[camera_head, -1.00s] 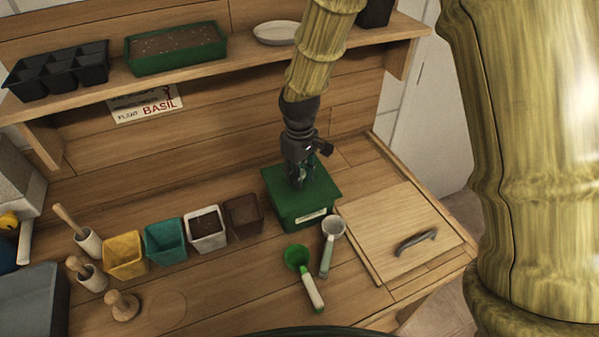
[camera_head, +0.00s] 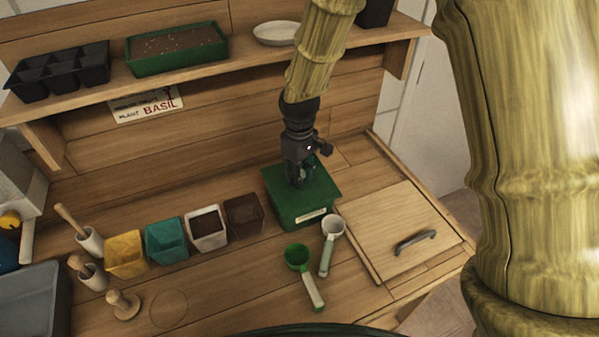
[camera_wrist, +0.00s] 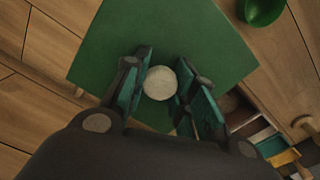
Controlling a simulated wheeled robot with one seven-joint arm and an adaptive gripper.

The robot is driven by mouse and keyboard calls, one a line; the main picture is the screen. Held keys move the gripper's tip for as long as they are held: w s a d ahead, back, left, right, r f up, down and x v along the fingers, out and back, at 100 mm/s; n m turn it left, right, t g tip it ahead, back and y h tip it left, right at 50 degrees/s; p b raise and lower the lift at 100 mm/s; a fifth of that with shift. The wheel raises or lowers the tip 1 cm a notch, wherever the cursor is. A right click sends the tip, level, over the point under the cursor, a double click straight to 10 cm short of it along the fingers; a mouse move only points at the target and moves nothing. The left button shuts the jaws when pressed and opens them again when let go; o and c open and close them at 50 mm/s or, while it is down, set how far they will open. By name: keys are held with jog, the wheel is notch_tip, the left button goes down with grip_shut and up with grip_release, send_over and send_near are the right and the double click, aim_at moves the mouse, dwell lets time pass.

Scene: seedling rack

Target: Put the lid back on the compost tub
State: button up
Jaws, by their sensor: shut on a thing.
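The green compost tub (camera_head: 308,216) stands on the bench with a pale label on its front. The square green lid (camera_head: 322,187) sits over the tub's top; I cannot tell if it is fully seated. In the wrist view the lid (camera_wrist: 205,40) fills the middle, with a round pale knob (camera_wrist: 160,83) at its centre. My gripper (camera_head: 297,184) is above the lid, pointing down. In the wrist view my gripper (camera_wrist: 161,88) has its fingers on either side of the knob, shut on it. The tub's inside is hidden.
A green scoop (camera_head: 298,258) and a pale scoop (camera_head: 331,230) lie in front of the tub. A brown pot (camera_head: 244,216) stands close to its left, beside other coloured pots. A wooden board with a handle (camera_head: 385,225) lies to the right. The shelf (camera_head: 240,62) runs above.

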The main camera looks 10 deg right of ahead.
dwell(0.3)
jog(key=o, duration=1.1)
jog(key=shift+o, duration=0.4)
jog(key=o, duration=0.4)
jog(key=shift+r+p, duration=2.9)
jog(key=shift+r, duration=0.6)
